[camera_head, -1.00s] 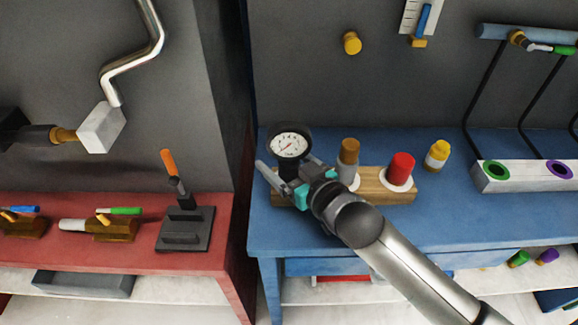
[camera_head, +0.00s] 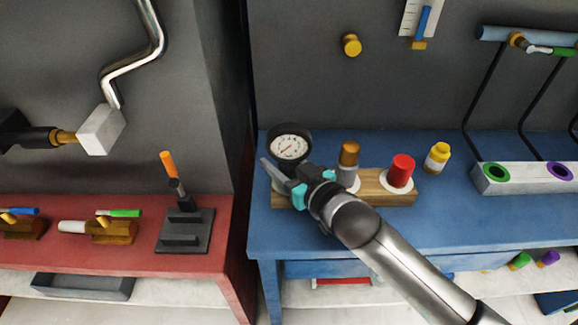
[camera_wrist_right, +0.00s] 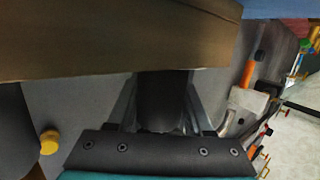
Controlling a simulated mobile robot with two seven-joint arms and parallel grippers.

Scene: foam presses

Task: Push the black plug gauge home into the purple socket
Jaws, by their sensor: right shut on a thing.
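My right gripper (camera_head: 285,174) reaches in from the lower right over the left end of a wooden rack (camera_head: 372,199). In the right wrist view its jaws are shut on a dark, black thing (camera_wrist_right: 163,100). It looks like the black plug gauge, but its shape is mostly hidden by the fingers. A round black-rimmed dial (camera_head: 289,146) shows just behind the fingers; whether it joins the held thing is unclear. The purple socket (camera_head: 560,171) is a purple ring on the white block at the far right, well away from the gripper. My left gripper is not in view.
A yellow bottle (camera_head: 437,157) stands behind. A green socket (camera_head: 495,173) adjoins the purple one. Blue bench (camera_head: 450,205) is clear in front.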

